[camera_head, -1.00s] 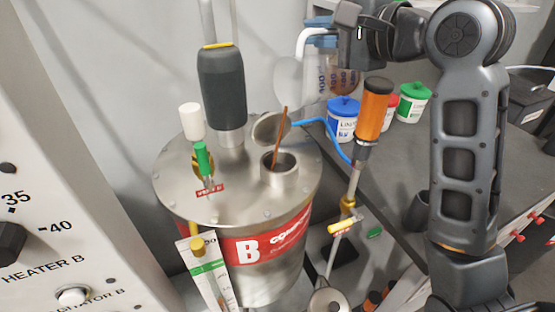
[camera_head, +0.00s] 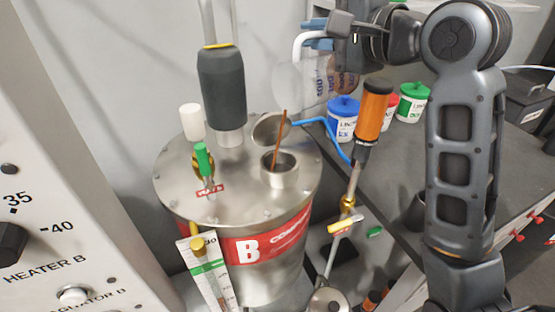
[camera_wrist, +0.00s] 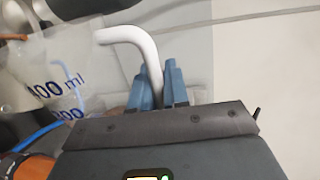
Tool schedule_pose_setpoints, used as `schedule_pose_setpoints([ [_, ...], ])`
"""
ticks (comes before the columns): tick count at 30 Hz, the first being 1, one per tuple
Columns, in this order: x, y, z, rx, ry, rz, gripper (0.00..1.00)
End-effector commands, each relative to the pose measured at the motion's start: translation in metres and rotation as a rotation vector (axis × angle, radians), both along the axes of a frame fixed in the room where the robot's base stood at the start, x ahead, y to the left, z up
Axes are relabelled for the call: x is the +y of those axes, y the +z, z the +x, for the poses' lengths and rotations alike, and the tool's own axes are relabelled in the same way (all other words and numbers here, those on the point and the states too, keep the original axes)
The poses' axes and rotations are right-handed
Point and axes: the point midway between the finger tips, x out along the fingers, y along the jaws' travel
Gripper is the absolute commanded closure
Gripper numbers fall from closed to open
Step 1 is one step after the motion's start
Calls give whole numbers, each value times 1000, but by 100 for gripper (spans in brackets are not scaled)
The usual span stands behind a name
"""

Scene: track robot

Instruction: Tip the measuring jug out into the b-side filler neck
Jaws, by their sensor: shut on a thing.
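My gripper (camera_head: 318,27) is shut on the white handle of the clear measuring jug (camera_head: 312,84). The jug is tipped on its side above and behind the B tank, its mouth to the left and its marks turned sideways. Brown content shows in its right part. In the wrist view the blue fingertips (camera_wrist: 159,85) grip the handle, and the jug (camera_wrist: 55,75) is cut off at left. The b-side filler neck (camera_head: 279,172) is open on the tank lid. A thin brown streak runs down into it; I cannot tell whether it is liquid or a rod.
A hinged cap (camera_head: 271,128) stands open behind the neck. A dark grey cylinder (camera_head: 222,85) and a green-handled valve (camera_head: 203,158) rise at left. An orange-handled tool (camera_head: 372,108) stands at right. Lidded tubs, including a blue-lidded one (camera_head: 343,108), stand on the bench.

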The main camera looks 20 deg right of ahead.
Motion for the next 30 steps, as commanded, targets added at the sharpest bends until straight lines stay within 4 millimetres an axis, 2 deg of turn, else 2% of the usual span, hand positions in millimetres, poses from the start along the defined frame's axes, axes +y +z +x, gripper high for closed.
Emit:
schedule_pose_setpoints([
  [30,12,4,-3,-25,0,-96,100],
])
